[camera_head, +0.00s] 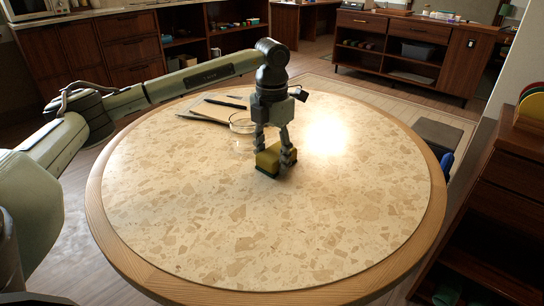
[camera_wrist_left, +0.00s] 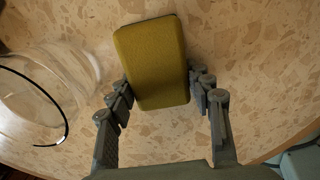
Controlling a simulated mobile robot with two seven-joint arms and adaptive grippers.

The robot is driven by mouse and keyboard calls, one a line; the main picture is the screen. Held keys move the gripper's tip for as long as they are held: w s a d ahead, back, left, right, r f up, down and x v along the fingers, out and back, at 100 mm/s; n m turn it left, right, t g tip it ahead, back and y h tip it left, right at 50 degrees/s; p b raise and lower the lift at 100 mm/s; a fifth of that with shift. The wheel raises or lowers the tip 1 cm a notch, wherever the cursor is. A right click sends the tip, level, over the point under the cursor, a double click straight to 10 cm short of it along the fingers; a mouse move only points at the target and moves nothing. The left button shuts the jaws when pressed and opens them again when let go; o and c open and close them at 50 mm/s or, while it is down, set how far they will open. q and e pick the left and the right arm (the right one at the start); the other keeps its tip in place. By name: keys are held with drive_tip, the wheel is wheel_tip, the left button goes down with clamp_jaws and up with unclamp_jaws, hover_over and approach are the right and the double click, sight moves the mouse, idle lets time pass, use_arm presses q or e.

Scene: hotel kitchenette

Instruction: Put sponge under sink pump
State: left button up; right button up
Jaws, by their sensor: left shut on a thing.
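A yellow sponge (camera_head: 268,158) with a dark lower layer is at the middle of the round table, and I cannot tell whether it touches the tabletop. My left gripper (camera_head: 274,148) comes down from above and is shut on it. In the left wrist view the sponge (camera_wrist_left: 152,62) sits between the two fingers of the gripper (camera_wrist_left: 160,88), which press on its long sides. My right gripper is not in view. No sink or pump can be made out.
A clear glass bowl (camera_head: 241,123) stands close beside the gripper, also large in the left wrist view (camera_wrist_left: 45,95). Notebooks and pens (camera_head: 218,106) lie behind it. The front of the round table (camera_head: 250,225) is bare. Wooden cabinets (camera_head: 408,50) stand at the back and right.

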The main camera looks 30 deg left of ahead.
use_arm(q)
drive_tip(key=o, duration=0.9)
drive_tip(key=shift+r, duration=0.1)
